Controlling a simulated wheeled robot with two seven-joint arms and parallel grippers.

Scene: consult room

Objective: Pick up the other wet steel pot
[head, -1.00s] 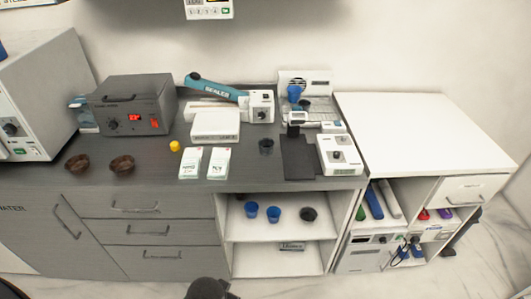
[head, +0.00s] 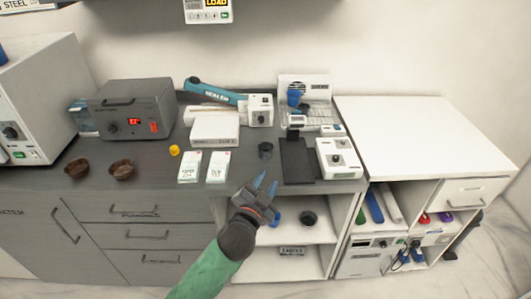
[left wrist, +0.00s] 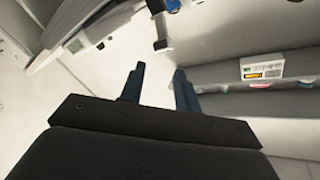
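No thing here is clearly a wet steel pot. A small dark grey cup (head: 265,151) stands upright on the dark counter, near its front edge. A second dark cup (head: 309,218) stands on the open shelf below, right of a blue cup (head: 277,218). Whether they are steel or wet I cannot tell. My left gripper (head: 267,180) is in front of the counter edge, its blue fingers apart and nothing between them. It appears below the counter cup in the picture, not touching it. It also shows open and empty in the left wrist view (left wrist: 158,76). My right gripper is out of view.
Two brown bowls (head: 121,167), a yellow piece (head: 174,150) and two white packets (head: 218,167) are on the counter. A black mat (head: 297,160), a white device (head: 338,158) and a rack (head: 306,88) are at right. The white side table (head: 420,135) is bare.

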